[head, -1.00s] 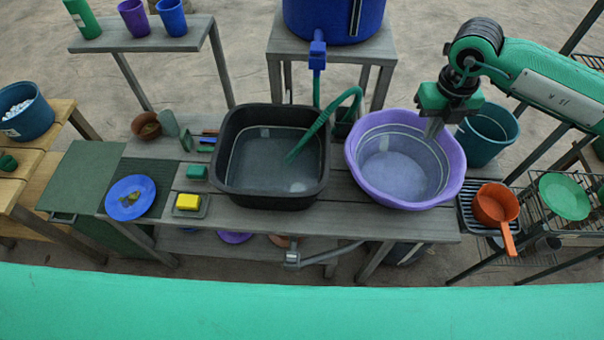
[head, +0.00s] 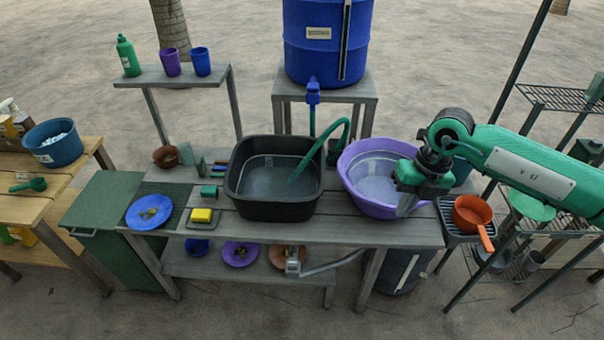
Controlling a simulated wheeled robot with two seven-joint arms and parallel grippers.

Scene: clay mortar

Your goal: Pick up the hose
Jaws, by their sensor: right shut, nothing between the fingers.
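The green hose (head: 340,130) runs from the tap under the blue barrel (head: 327,45), arches over the back of the black basin (head: 272,210) and ends inside it. The hose is free of any gripper. My right gripper (head: 406,208) is shut and empty. It points down at the right front side of the purple basin (head: 360,199), to the right of the hose. Whether it touches the basin rim I cannot tell. My right arm hides part of the purple basin's right side. My left gripper is out of view.
A blue plate (head: 149,212), a yellow sponge (head: 201,215) and small items lie left of the black basin. An orange saucepan (head: 471,215) sits on a rack at right. Cups stand on a back shelf (head: 180,75). The counter's front strip (head: 300,231) is bare.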

